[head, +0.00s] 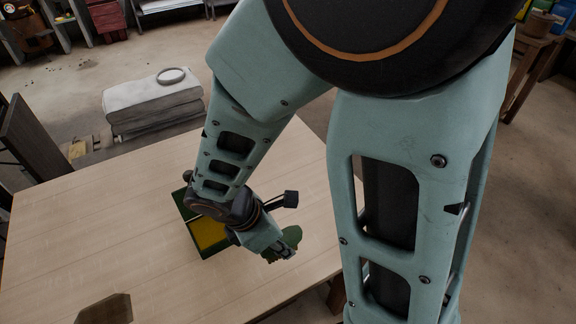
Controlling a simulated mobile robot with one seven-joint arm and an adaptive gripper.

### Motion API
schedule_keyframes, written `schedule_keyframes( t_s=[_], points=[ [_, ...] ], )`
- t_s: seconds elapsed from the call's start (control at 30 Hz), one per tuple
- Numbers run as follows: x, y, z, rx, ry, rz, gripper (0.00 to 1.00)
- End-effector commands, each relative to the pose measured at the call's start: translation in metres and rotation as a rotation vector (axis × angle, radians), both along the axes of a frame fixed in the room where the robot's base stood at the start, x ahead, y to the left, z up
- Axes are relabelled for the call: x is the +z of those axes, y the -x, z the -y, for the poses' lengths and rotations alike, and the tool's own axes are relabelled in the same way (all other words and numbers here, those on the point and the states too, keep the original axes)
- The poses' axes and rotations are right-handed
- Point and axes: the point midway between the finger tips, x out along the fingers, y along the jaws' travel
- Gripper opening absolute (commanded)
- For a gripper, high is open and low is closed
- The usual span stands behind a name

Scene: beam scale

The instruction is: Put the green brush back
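A dark green object, seemingly the green brush (292,236), shows at my fingertips near the right part of the table. Green shows on both sides of the fingers, and the rest of it is hidden behind them. My gripper (283,251) points down and to the right at it. The fingers are small and partly covered, so I cannot tell whether they are closed on it or only around it. A dark green box with a yellow inside (206,252) stands just left of my gripper, partly hidden by my wrist.
The pale wooden table (110,235) is mostly clear on the left. A dark brown many-sided piece (105,309) lies near its front edge. A stack of grey slabs (152,103) with a ring (171,75) on top stands beyond the table. My arm hides the table's right middle.

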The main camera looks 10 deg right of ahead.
Motion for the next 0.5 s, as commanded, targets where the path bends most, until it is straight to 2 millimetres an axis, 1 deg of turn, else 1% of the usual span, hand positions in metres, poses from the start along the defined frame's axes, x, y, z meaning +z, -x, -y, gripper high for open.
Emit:
schedule_keyframes(
  t_s=[0.03,0.3,0.4,0.5],
  points=[
    [-0.010,-0.008,0.007,-0.007,0.000,0.000,0.06],
    [-0.040,-0.063,0.047,-0.009,0.001,0.000,0.06],
    [-0.060,-0.073,0.054,-0.004,0.000,-0.001,0.06],
    [-0.073,-0.083,0.061,-0.004,0.001,-0.001,0.06]
  ],
)
